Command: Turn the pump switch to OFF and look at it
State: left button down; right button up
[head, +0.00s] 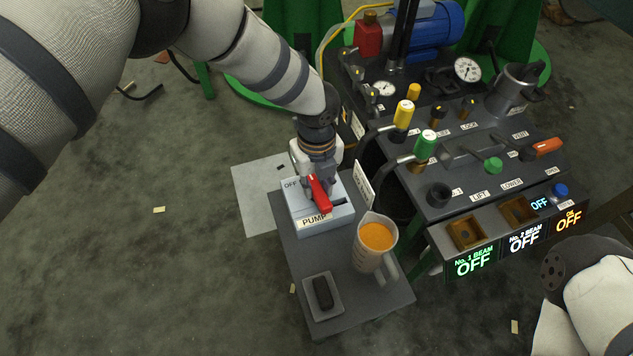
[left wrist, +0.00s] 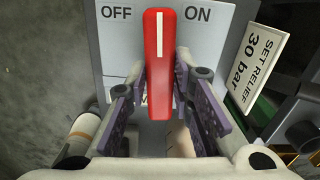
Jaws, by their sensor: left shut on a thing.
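The pump switch is a red lever (head: 320,194) with a white line, on a pale box (head: 341,217) marked PUMP. OFF is printed on its left, and ON shows on its right in the left wrist view. There the red lever (left wrist: 160,60) stands between the two words, its white line between OFF and ON. My left gripper (head: 318,188) comes down from above and is shut on the lever. Its two purple-grey fingers flank the lever in the left wrist view (left wrist: 160,88). My right gripper is out of view; only part of that arm shows at lower right.
A jug of orange liquid (head: 362,262) stands right of the pump box on the dark stand (head: 313,270). A small tray (head: 337,305) holds a dark block. The console (head: 440,205) with yellow and green knobs and several lit OFF displays is to the right.

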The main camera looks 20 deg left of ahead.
pick_arm(q)
jog(key=n, duration=0.4)
jog(key=shift+p, duration=0.3)
jog(key=n, duration=0.4)
jog(key=shift+n+p, duration=0.3)
jog(key=shift+n, duration=0.1)
jog(key=n, duration=0.4)
jog(key=shift+n+p, duration=0.4)
jog(key=shift+n, duration=1.7)
jog(key=c, duration=1.4)
grip_release()
